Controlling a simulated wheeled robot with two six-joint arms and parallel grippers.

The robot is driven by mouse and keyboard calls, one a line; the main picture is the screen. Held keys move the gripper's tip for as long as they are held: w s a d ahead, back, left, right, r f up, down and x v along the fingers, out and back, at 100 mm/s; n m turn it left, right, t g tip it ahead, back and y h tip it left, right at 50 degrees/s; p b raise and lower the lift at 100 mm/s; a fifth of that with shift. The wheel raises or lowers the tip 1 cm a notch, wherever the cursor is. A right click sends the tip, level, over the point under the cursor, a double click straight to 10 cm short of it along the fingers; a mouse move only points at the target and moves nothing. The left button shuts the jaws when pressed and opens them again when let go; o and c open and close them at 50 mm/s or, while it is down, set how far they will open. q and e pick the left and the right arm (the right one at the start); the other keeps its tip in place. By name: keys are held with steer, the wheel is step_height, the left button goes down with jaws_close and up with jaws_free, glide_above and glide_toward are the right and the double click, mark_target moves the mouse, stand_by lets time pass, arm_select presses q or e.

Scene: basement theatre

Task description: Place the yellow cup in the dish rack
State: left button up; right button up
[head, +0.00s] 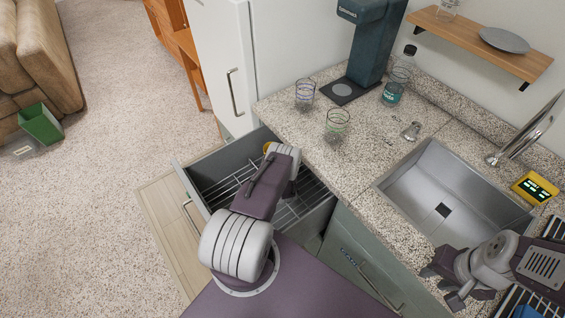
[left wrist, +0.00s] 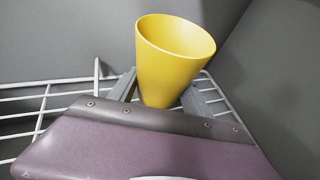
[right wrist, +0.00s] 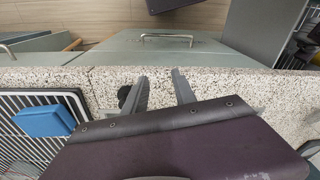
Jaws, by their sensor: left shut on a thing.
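The yellow cup (left wrist: 172,62) is between the fingers of my left gripper (left wrist: 160,95), which is shut on it, inside an open drawer. The cup is tilted, with its mouth up, in front of white wires in the drawer. In the head view only a bit of the cup's rim (head: 267,147) shows behind my left arm, and that gripper is mostly hidden. A dark and white slatted dish rack (head: 511,302) stands on the counter at the lower right, partly hidden by my right arm. My right gripper (head: 441,284) is open and empty beside it, above the counter edge.
The open drawer (head: 188,176) holds a white wire basket (head: 312,200). A sink (head: 425,180) lies between drawer and rack. Two glasses (head: 337,122), a bottle (head: 393,92) and a dark machine (head: 362,45) stand at the back. A blue block (right wrist: 45,121) lies on the rack.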

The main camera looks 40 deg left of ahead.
arm_select(q)
steer(key=shift+w+d+f, duration=0.15)
steer(key=shift+w+f, duration=0.1)
steer(key=shift+w, duration=0.25)
steer(key=shift+w+d+f, duration=0.1)
steer(key=shift+w+f, duration=0.15)
steer(key=shift+w, duration=0.2)
steer(key=shift+w+d+f+b, duration=0.2)
steer(key=shift+w+f+b, duration=0.35)
steer(key=shift+w, duration=0.05)
steer(key=shift+w+d+f+b, duration=0.2)
steer(key=shift+w+f+b, duration=0.3)
steer(key=shift+w+b, duration=0.05)
steer(key=shift+w, duration=0.2)
steer(key=shift+s+f, duration=0.1)
steer(key=shift+f, duration=0.1)
steer(key=o, duration=1.4)
